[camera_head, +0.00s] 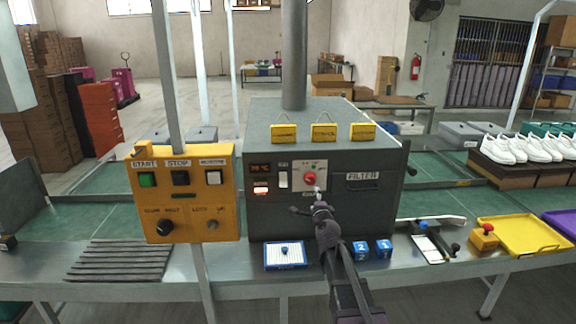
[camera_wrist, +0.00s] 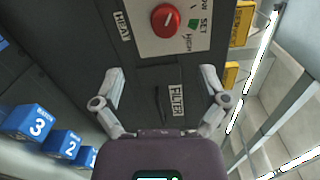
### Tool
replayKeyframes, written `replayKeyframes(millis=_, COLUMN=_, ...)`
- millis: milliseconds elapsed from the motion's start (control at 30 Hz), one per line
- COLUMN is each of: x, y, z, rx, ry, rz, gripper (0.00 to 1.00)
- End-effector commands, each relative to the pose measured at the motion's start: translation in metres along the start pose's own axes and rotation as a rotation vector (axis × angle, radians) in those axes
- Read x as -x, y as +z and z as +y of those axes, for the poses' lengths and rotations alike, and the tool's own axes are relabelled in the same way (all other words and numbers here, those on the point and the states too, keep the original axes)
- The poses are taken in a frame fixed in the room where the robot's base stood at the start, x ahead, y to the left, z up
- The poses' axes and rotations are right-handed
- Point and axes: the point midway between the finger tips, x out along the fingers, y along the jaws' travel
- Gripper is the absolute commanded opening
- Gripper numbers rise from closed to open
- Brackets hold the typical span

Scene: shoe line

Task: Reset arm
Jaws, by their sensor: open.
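My gripper (camera_head: 317,193) is raised in front of the dark grey oven-like machine (camera_head: 272,215), close to the red knob (camera_head: 309,179) on its front panel. In the wrist view, my gripper (camera_wrist: 162,82) is open, with its two fingers spread apart and nothing between them. The red knob (camera_wrist: 166,20) shows beyond the fingertips, and the FILTER label (camera_wrist: 176,101) shows between the fingers. Whether a fingertip touches the panel cannot be told.
A yellow START/STOP box (camera_head: 184,222) stands left of the machine. Blue numbered cubes (camera_head: 361,250) and a blue-white tray (camera_head: 285,257) lie on the metal bench before it. At right are a yellow tray (camera_head: 528,233) and white shoes (camera_head: 503,148) on boxes.

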Motion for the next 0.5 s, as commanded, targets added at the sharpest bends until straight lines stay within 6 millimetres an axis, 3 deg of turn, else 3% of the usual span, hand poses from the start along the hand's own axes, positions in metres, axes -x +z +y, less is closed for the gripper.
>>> replayKeyframes(millis=267, x=0.031, y=0.029, z=0.027, rx=0.257, ry=0.169, rz=-0.169, gripper=0.93)
replayKeyframes(millis=500, x=0.081, y=0.048, z=0.069, rx=0.577, ry=0.396, rz=-0.383, gripper=0.93)
